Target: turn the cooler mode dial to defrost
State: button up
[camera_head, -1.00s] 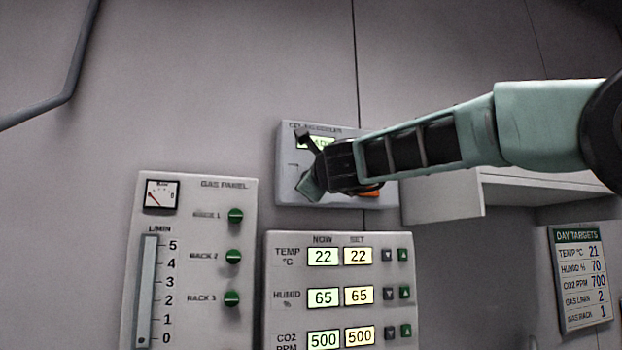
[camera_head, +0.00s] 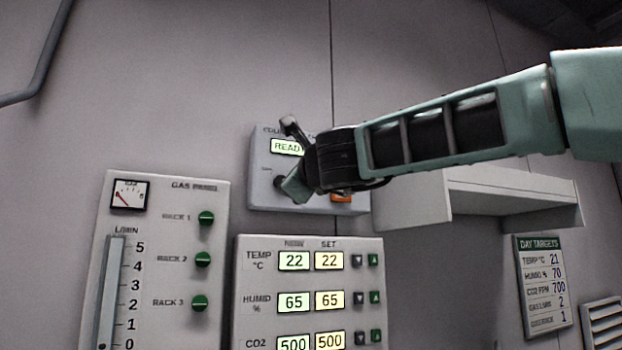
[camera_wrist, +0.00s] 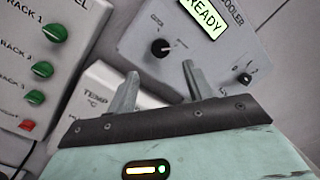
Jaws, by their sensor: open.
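The cooler panel (camera_head: 262,196) is a grey box on the wall with a lit READY display (camera_wrist: 203,14), partly hidden behind my gripper in the head view. Its black mode dial (camera_wrist: 160,48) shows in the wrist view below and left of the display, with a pale pointer mark; the labels around it are too small to read. In the head view the dial (camera_head: 280,183) is a dark knob at the panel's left, beside a fingertip. My gripper (camera_wrist: 158,80) is open and empty. Its two fingers point toward the panel, and the dial appears just beyond the gap between the tips.
A smaller switch (camera_wrist: 245,78) sits at the cooler panel's right side. The gas panel (camera_head: 165,240) with green knobs is to the left, and the temperature and humidity panel (camera_head: 310,243) is below. A grey shelf box (camera_head: 412,200) juts out at right.

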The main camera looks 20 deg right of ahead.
jog(key=s+f+b, duration=0.1)
jog(key=s+b, duration=0.1)
jog(key=s, duration=0.7)
jog(key=shift+f+b, duration=0.15)
jog(key=shift+b, duration=0.2)
